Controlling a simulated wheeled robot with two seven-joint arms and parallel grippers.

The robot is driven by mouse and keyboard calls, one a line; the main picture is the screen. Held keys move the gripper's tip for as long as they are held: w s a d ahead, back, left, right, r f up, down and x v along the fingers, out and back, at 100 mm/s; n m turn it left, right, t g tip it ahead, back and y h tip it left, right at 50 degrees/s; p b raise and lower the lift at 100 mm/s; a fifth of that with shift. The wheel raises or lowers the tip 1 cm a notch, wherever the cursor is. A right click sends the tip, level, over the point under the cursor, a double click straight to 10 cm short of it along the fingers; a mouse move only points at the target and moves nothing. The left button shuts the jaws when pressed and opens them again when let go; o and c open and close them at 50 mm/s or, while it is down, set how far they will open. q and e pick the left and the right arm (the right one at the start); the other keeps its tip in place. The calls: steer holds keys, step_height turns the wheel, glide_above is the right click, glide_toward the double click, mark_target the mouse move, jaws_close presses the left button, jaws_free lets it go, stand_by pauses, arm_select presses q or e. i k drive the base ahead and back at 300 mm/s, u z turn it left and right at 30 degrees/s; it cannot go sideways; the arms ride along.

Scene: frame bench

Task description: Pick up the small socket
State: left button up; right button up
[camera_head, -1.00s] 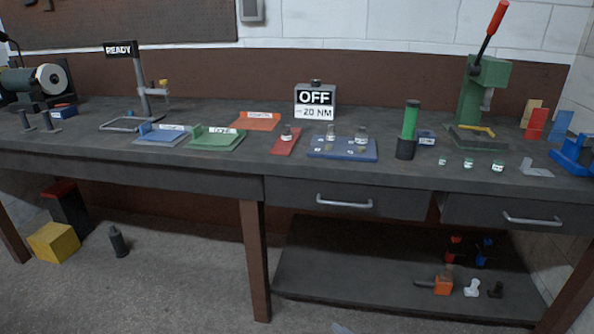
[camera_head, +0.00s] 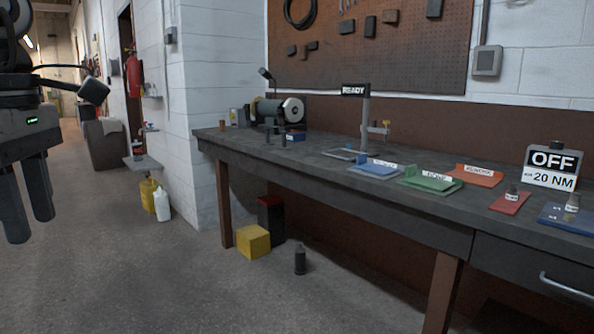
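Small metal sockets stand on the bench at the right of the head view. One socket (camera_head: 512,193) is upright on the red tray (camera_head: 509,206). Another socket (camera_head: 573,203) is on the blue tray (camera_head: 560,219), which the picture's right edge cuts off. Their labels are too small to read, so I cannot tell which is the small socket. My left gripper (camera_head: 29,222) hangs at the far left, fingers down and apart, with nothing between them. It is far from the sockets. My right gripper is not in view.
The workbench (camera_head: 335,186) runs from the centre to the right. It bears a grinder (camera_head: 280,110), the READY stand (camera_head: 365,118), green tray (camera_head: 433,188) and OFF sign (camera_head: 552,167). A yellow box (camera_head: 253,242) and dark bottle (camera_head: 300,260) are on the floor. The floor at left is open.

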mark_target(573, 205)
steer(key=i, duration=2.55)
steer(key=z, duration=3.7)
steer(key=i, duration=0.95)
steer(key=u, duration=0.05)
